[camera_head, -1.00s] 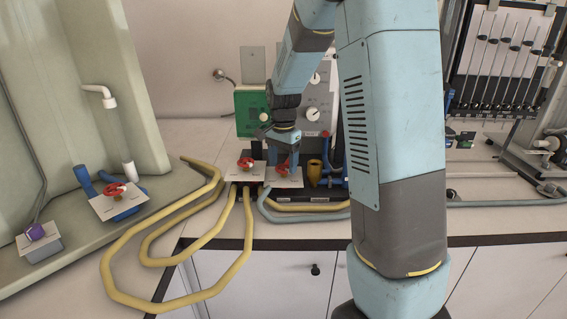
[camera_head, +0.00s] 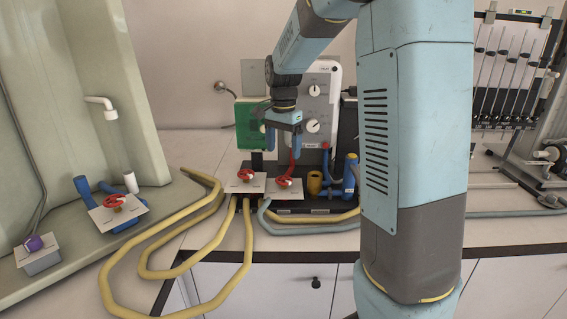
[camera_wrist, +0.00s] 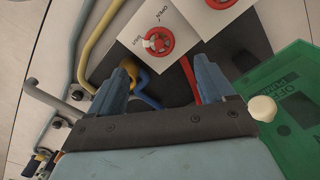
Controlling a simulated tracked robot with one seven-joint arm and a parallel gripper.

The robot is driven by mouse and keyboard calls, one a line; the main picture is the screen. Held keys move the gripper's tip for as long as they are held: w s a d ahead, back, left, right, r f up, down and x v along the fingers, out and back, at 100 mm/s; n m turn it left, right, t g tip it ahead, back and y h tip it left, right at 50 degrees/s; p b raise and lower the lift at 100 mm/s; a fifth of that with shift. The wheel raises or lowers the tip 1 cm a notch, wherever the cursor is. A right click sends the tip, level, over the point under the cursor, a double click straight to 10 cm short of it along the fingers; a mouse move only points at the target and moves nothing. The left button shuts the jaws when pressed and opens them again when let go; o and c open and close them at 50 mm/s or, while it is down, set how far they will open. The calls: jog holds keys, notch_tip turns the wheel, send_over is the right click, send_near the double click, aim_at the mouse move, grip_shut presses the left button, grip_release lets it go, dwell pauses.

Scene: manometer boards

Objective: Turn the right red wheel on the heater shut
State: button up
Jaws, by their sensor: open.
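The heater (camera_head: 320,105) stands against the wall with white panel and dials. At its foot are two white plates, each with a red wheel. The right red wheel (camera_head: 284,182) also shows in the wrist view (camera_wrist: 159,42), on a plate marked OPEN and SHUT. The left red wheel (camera_head: 246,175) sits beside it; in the wrist view it is cut off at the top edge (camera_wrist: 217,3). My gripper (camera_head: 283,152) is open and empty above the right wheel, apart from it, fingers pointing down. In the wrist view its fingers (camera_wrist: 161,80) lie below the wheel. The wheel's exact setting is unclear.
A green box (camera_head: 250,125) stands left of my gripper. A yellow cup (camera_head: 314,182) and blue pipe (camera_head: 350,178) stand right of the wheels. Yellow hoses (camera_head: 150,225) loop over the counter edge. Another red wheel (camera_head: 113,201) is on the sink unit at left.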

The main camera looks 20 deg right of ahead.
jog(key=shift+r, duration=2.3)
jog(key=shift+s, duration=0.1)
jog(key=s+r+n+t, duration=0.1)
jog(key=s+n, duration=0.4)
jog(key=s, duration=0.9)
jog(key=s+r+n+t, duration=0.1)
jog(key=s+n+t, duration=0.3)
jog(key=s, duration=1)
jog(key=shift+s+r+n+t, duration=0.25)
jog(key=shift+n+t, duration=0.05)
jog(key=shift+n, duration=0.5)
